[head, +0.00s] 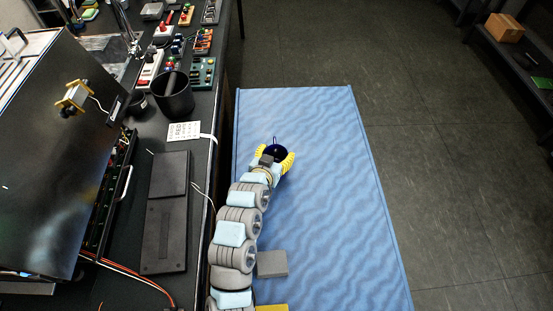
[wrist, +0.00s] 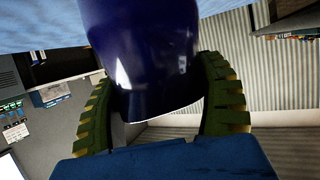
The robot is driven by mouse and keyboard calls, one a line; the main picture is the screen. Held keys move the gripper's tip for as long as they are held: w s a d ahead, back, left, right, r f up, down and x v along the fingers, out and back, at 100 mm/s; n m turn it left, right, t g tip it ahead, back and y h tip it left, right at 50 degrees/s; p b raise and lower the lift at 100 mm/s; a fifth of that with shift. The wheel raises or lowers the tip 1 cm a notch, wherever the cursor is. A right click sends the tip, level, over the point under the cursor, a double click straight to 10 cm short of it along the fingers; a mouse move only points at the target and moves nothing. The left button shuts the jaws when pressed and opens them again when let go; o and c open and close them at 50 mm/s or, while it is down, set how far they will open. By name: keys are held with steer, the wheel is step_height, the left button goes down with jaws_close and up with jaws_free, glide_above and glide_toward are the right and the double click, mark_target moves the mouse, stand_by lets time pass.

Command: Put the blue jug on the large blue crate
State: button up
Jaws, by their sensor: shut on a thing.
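The blue jug (head: 274,149) is dark blue and glossy. In the head view it shows small, between the yellow fingers of my gripper (head: 276,159). In the wrist view the jug (wrist: 145,55) fills the upper middle, with the two ribbed fingers of my gripper (wrist: 165,105) shut on either side of it. The large blue crate (head: 340,200) appears as a long, wavy-patterned blue surface with raised side edges. The jug is over its far left part in the head view. I cannot tell whether the jug touches the blue surface.
A black workbench (head: 205,120) runs along the left. It bears a dark cup (head: 174,98), a flat black device (head: 165,215) and a large dark machine (head: 55,130). A grey block (head: 271,263) is beside my arm. Grey floor (head: 450,170) lies open to the right.

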mark_target(279, 155)
steer(key=shift+f, duration=1.5)
steer(key=shift+f+b, duration=0.15)
steer(key=shift+b, duration=0.15)
steer(key=o, duration=1.3)
steer(key=shift+c, duration=0.2)
steer(key=shift+s+r, duration=0.1)
steer(key=shift+r, duration=0.15)
steer(key=shift+p+v, duration=0.95)
steer(key=shift+v, duration=1.7)
steer(key=shift+f, duration=0.1)
